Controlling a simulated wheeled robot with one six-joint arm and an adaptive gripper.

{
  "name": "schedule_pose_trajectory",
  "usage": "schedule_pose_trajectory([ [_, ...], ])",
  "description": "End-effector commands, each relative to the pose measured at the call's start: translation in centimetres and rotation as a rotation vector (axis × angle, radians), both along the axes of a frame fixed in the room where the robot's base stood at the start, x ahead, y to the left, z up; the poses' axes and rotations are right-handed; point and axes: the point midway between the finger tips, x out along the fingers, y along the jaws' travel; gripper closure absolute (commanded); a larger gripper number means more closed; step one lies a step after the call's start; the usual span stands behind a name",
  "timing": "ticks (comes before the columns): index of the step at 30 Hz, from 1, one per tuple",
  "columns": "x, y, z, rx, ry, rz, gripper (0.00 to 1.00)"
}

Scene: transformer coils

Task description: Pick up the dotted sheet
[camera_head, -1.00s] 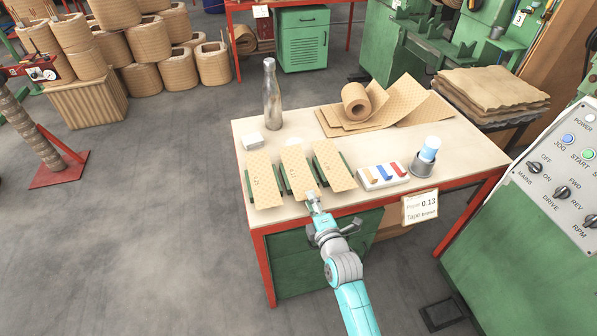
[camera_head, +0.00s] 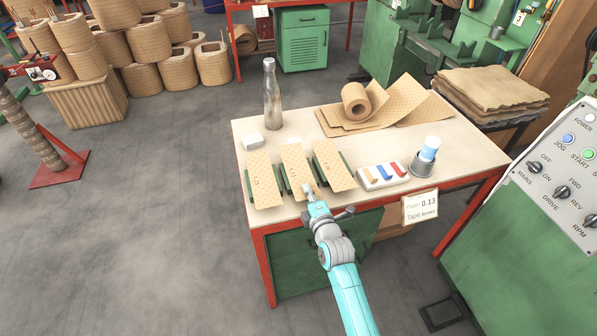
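Three tan sheets lie side by side on low green holders near the table's front left: a left sheet (camera_head: 263,180), a middle sheet (camera_head: 296,168) and a right sheet (camera_head: 334,165). Small marks show on them, but I cannot tell which one is dotted. My gripper (camera_head: 308,188) is at the front right corner of the middle sheet. It is too small to tell whether it touches the sheet, or whether its fingers are open or shut. The gripper and wrist hide part of the middle sheet's front edge.
The table (camera_head: 215,145) also bears a metal bottle (camera_head: 272,95), a small white block (camera_head: 253,140), a tray with coloured pieces (camera_head: 383,175), a cup with a blue-white roll (camera_head: 427,155) and a patterned paper roll (camera_head: 357,100). A control panel (camera_head: 560,165) stands at right.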

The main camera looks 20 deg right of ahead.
Motion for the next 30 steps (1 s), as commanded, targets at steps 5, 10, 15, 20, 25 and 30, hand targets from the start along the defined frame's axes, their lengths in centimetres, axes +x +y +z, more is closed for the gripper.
schedule_pose_trajectory([
  [5,0.0,0.0,0.0,0.000,0.000,0.000,1.00],
  [10,0.0,0.0,1.0,-0.001,-0.001,0.001,1.00],
  [15,0.0,0.0,4.0,-0.001,-0.003,0.000,1.00],
  [20,0.1,0.0,7.0,0.000,-0.004,0.000,1.00],
  [25,0.0,0.0,9.2,-0.001,-0.003,0.001,1.00],
  [30,0.0,0.0,10.0,0.000,0.000,0.001,1.00],
])
